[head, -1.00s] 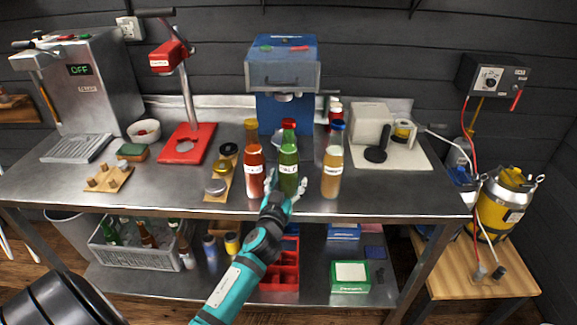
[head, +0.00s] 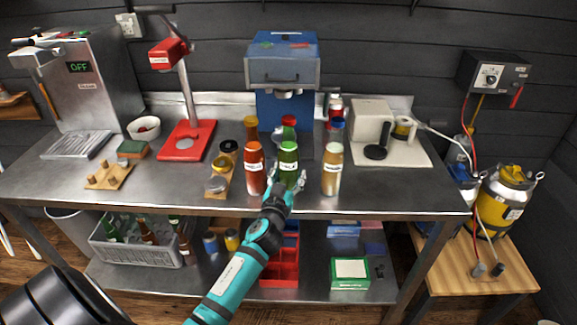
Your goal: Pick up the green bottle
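The green bottle (head: 288,158) stands upright near the front edge of the steel table, with a white label. An orange-red bottle (head: 254,170) stands to its left and a pale amber bottle (head: 332,170) to its right. My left arm reaches up from below to the green bottle. My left gripper (head: 285,180) is open at the lower part of the bottle, one finger low on each side. The right finger appears apart from the glass; contact on the left cannot be told. The bottle's base is partly hidden by the gripper. My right gripper is not in view.
More capped bottles and the blue machine (head: 283,70) stand behind. Small jars (head: 218,184) are at the left, a white device (head: 372,128) at the right. The steel table (head: 400,190) is bare at its front right. A red crate (head: 282,268) sits on the lower shelf.

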